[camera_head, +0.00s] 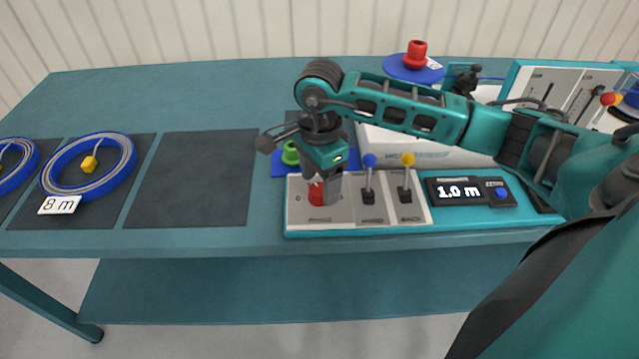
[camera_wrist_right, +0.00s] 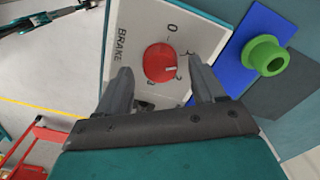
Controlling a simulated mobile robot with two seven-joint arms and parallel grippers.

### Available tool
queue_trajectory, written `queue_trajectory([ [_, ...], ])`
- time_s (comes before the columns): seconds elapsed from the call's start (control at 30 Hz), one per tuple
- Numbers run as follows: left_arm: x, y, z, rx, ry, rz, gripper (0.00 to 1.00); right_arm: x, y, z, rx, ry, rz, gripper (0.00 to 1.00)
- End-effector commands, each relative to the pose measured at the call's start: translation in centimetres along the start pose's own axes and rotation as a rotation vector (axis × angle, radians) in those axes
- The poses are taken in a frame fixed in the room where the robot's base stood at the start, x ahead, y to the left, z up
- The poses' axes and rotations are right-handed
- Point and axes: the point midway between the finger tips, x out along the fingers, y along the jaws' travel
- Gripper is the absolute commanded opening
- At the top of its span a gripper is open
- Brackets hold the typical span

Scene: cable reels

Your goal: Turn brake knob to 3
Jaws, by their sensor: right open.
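The red brake knob (camera_wrist_right: 160,63) sits on the pale BRAKE panel (camera_wrist_right: 128,20), with a white pointer mark on its right side and a "0" above it in the right wrist view. Other scale numbers around it are small and partly hidden. In the head view the knob (camera_head: 315,193) shows below my right gripper (camera_head: 323,190). In the right wrist view my right gripper (camera_wrist_right: 160,80) is open, its two fingers on either side of the knob. I cannot tell whether they touch it. My left gripper does not show.
Levers with a blue knob (camera_head: 369,160) and a yellow knob (camera_head: 407,159) stand right of the brake knob. A display (camera_head: 458,191) reads 1.0 m. A green spool piece (camera_wrist_right: 266,55) on a blue plate is close by. A coiled cable reel (camera_head: 122,160) lies left.

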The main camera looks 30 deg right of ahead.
Motion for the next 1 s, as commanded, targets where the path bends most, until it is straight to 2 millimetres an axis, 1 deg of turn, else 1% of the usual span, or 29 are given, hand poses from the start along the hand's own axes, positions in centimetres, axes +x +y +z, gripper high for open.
queue_trajectory([
  [0.03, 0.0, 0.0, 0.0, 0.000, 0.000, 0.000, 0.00, 0.7, 0.1, 0.0, 0.000, -0.001, 0.002, 0.69],
  [0.2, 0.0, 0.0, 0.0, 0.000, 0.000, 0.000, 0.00, 1.6, 0.0, 0.0, -0.001, 0.000, 0.000, 0.69],
  [0.47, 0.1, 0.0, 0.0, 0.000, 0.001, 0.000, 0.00, 1.7, 0.0, 0.0, -0.001, -0.001, 0.000, 0.69],
  [1.0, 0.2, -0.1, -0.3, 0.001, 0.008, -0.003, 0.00, 1.6, 0.0, 0.0, -0.001, -0.001, 0.000, 0.18],
])
